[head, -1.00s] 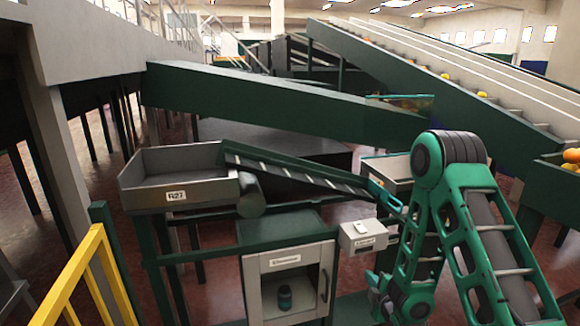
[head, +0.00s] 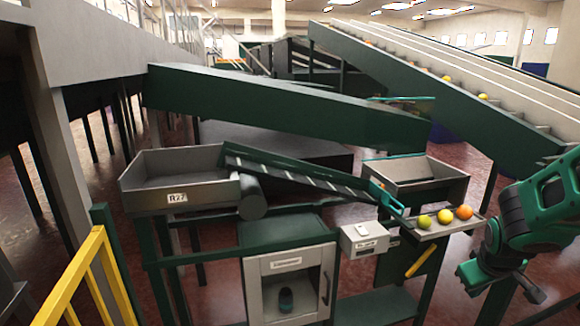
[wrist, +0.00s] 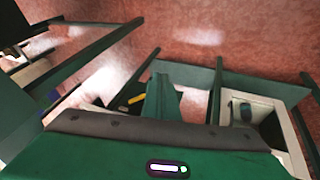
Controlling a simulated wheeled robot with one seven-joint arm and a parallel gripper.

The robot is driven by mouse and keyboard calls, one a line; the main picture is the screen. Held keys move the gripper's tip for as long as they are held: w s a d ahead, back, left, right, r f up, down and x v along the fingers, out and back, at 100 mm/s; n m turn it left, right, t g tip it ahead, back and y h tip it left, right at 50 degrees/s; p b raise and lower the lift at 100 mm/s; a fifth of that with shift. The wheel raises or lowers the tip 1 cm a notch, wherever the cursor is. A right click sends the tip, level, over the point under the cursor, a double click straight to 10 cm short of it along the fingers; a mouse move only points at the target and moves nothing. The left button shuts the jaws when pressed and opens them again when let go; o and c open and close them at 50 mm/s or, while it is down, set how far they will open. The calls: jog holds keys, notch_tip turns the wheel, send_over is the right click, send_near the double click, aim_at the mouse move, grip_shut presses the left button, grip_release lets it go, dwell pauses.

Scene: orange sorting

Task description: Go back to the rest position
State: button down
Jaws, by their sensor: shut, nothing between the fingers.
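My green arm is folded at the right edge of the head view. My gripper (head: 480,276) hangs at its lower end, to the right of the sorting stand and below the fruit tray, apart from both. It is shut and holds nothing. In the wrist view, the green gripper body (wrist: 160,152) fills the bottom, with red floor beyond it.
A small tray (head: 440,231) holds a green, a yellow and an orange fruit. A grey bin (head: 410,168) is behind it, and another bin (head: 180,180) is left. An open cabinet (head: 292,262) holds a dark jar (head: 286,300). A yellow railing (head: 75,275) stands front left.

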jog(key=s+a+r+m+g+y, duration=0.1)
jog(key=s+r+m, duration=0.3)
jog(key=s, duration=0.7)
jog(key=s+a+r+m+g+y, duration=0.2)
jog(key=s+a+r+m+g, duration=0.1)
jog(key=s, duration=0.9)
jog(key=shift+r+m+g, duration=0.3)
jog(key=shift+r+m, duration=0.05)
jog(key=shift+m, duration=0.15)
jog(key=shift+w, duration=0.15)
jog(key=shift+w+f, duration=0.25)
jog(key=shift+w, duration=0.25)
jog(key=shift+s, duration=0.1)
